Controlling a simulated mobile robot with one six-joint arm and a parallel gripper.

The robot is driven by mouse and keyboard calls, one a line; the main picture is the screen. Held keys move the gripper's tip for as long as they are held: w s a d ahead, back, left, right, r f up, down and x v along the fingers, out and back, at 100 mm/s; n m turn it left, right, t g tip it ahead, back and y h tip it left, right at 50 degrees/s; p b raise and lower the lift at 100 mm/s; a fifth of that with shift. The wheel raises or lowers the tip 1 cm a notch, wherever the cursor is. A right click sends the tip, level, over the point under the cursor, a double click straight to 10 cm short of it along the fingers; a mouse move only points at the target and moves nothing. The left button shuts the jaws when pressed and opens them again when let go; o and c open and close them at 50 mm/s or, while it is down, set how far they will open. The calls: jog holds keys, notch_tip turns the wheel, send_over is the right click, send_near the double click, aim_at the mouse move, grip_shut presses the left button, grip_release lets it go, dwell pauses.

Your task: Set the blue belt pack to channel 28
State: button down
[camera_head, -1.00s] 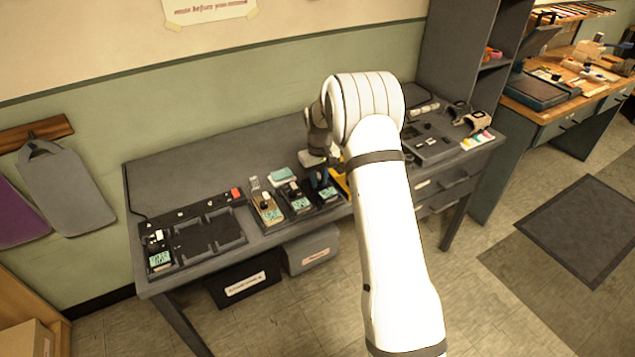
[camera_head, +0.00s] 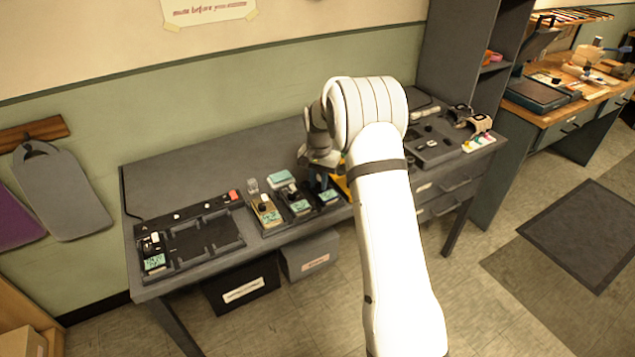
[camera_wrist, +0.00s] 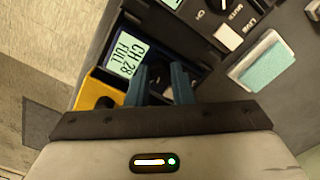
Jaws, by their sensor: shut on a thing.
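The blue belt pack (camera_wrist: 118,45) lies in the upper left of the wrist view. Its pale green display (camera_wrist: 127,57) reads "CH 28 FULL". My gripper (camera_wrist: 163,78) is at the pack, with its two dark blue fingers shut on the pack's dark knob (camera_wrist: 163,88), which is mostly hidden between and behind them. In the head view my gripper (camera_head: 320,180) points down over the pack, and the pack's lit display (camera_head: 328,196) shows just below it near the bench's front edge.
A yellow object (camera_wrist: 97,92) stands right beside the pack. A gold pack (camera_head: 265,212) and a dark pack (camera_head: 299,206) sit to the left on the bench. A charging tray (camera_head: 203,240) has empty bays. A teal-topped block (camera_head: 281,178) lies behind the packs.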

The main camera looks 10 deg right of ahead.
aim_at(319, 185)
jog(key=shift+m, duration=0.7)
jog(key=c, duration=1.5)
grip_release()
jog(key=shift+c, duration=0.2)
notch_tip(319, 185, up, 7)
jog(key=shift+b, duration=0.3)
jog(key=shift+r, duration=0.4)
